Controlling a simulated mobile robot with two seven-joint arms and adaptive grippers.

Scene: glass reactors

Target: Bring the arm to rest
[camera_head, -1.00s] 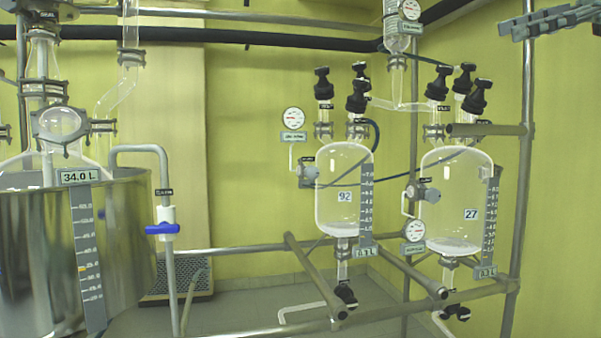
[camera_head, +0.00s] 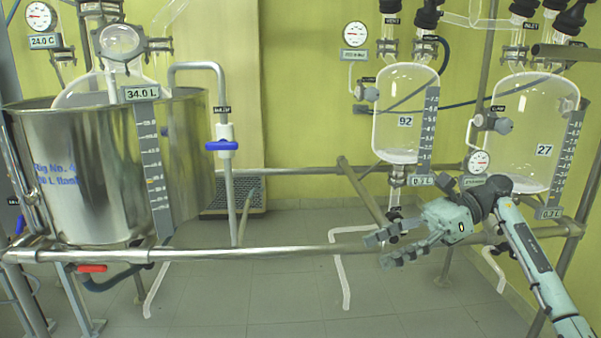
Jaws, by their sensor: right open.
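My right arm (camera_head: 541,270) comes in from the lower right in the head view. Its right gripper (camera_head: 382,249) is open and points left, with nothing between its fingers. It appears in front of the horizontal frame rail, below the glass vessel marked 92 (camera_head: 398,140) and to the lower left of the vessel marked 27 (camera_head: 527,165). I cannot tell whether it touches the rail. My left gripper is not in view.
A steel vessel (camera_head: 95,190) labelled 34.0 L stands at left. A pipe with a blue-handled valve (camera_head: 222,146) rises beside it. A horizontal metal rail (camera_head: 290,252) crosses the front. A red handle (camera_head: 91,268) sits under the steel vessel. Grey floor (camera_head: 270,300) shows below the rail.

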